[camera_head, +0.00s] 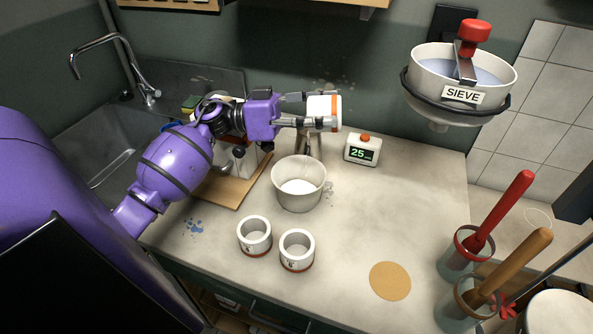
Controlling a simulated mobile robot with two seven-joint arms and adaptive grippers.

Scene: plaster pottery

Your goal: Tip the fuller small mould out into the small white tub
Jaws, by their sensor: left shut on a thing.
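My left gripper (312,110) reaches in from the left and is shut on a white cup-like thing (322,107) with an orange band near its right end. It holds this sideways, above and behind the small white tub (299,200). Its inside is hidden, and I cannot tell whether it is one of the small moulds. The tub stands upright with white material low inside. Two small white moulds with red-brown bases stand upright in front of the tub, one at left (254,236) and one at right (297,250). My right gripper is not in view.
A timer (362,150) reading 25 stands right of the tub. A sieve bowl (455,85) hangs at upper right. Tools stand in glass jars (468,300) at lower right. A wooden board (232,190) and a sink (100,160) are at left. The middle right counter is clear around a tan disc (390,281).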

